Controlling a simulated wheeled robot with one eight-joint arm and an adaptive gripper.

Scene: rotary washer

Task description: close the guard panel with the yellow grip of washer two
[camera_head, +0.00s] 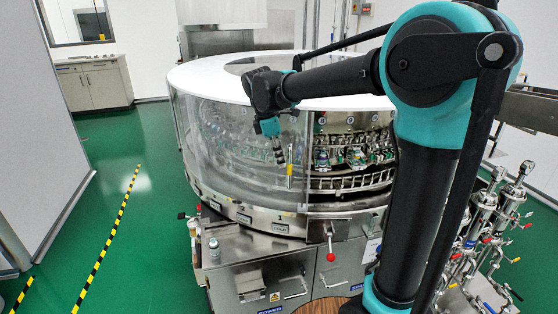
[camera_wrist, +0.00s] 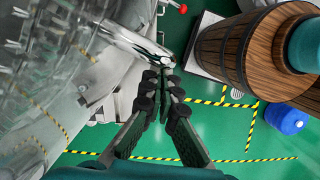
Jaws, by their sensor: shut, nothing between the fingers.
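The round washer (camera_head: 230,212) stands in the middle of the head view with a white top and clear curved guard panels. A clear guard panel (camera_head: 228,150) has an upright yellow grip (camera_head: 290,170) near its right edge. Right of that edge the front is uncovered and the inner carousel (camera_head: 345,160) shows. My gripper (camera_head: 282,163) points down just left of the yellow grip; I cannot tell whether they touch. In the wrist view my gripper (camera_wrist: 165,88) has its dark fingers together and empty. The yellow grip is not discernible there; clear panelling (camera_wrist: 40,70) fills the left.
A red-knobbed lever (camera_head: 330,255) sticks out below the washer's front. Piping with several valves (camera_head: 485,225) stands at the right. A wooden barrel (camera_wrist: 245,48) and a blue container (camera_wrist: 287,118) stand right in the wrist view. Green floor (camera_head: 130,240) is open at the left.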

